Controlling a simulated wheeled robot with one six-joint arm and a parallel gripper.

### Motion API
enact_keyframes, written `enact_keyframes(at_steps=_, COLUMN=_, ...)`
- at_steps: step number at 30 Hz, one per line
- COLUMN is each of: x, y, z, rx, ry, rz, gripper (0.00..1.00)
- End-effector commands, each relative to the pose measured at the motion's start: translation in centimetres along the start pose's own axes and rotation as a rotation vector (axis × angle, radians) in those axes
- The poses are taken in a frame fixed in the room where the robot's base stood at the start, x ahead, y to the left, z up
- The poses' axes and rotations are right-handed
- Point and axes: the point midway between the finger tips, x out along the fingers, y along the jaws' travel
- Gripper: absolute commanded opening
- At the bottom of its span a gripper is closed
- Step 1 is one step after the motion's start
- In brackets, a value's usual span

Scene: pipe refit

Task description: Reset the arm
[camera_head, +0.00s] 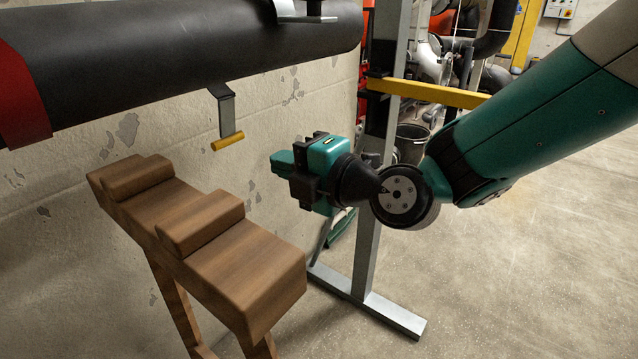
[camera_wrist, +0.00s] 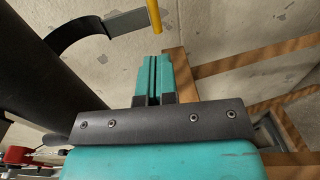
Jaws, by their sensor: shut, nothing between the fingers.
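My gripper (camera_head: 280,159) is teal and black and hangs at the end of my teal arm, right of the middle in the head view. Its fingers point left toward the wall, to the right of a bracket with a yellow handle (camera_head: 228,142) and above the wooden stand's level. In the wrist view the teal fingers (camera_wrist: 153,75) lie side by side, shut, with nothing between them. The yellow handle also shows at the top of the wrist view (camera_wrist: 154,16), beyond the fingertips; the fingers look apart from it.
A large dark pipe (camera_head: 190,50) with a red band (camera_head: 18,95) runs along the wall above. A wooden sawhorse (camera_head: 250,275) stands at lower left. A grey metal upright (camera_head: 370,240) with a floor foot stands close behind my gripper. The floor at right is clear.

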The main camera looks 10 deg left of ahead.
Motion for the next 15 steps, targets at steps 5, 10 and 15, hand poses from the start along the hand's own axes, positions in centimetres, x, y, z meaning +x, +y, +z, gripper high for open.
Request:
enact_keyframes(at_steps=5, x=-3.4, y=-0.4, z=0.3, rx=0.0, ry=-0.006, rz=0.0, gripper=0.0)
enact_keyframes(at_steps=10, x=-4.8, y=-0.3, z=0.1, rx=0.009, ry=-0.001, rz=-0.004, gripper=0.0)
enact_keyframes(at_steps=15, x=-6.6, y=-0.1, z=-0.6, rx=0.18, ry=0.042, rz=-0.097, gripper=0.0)
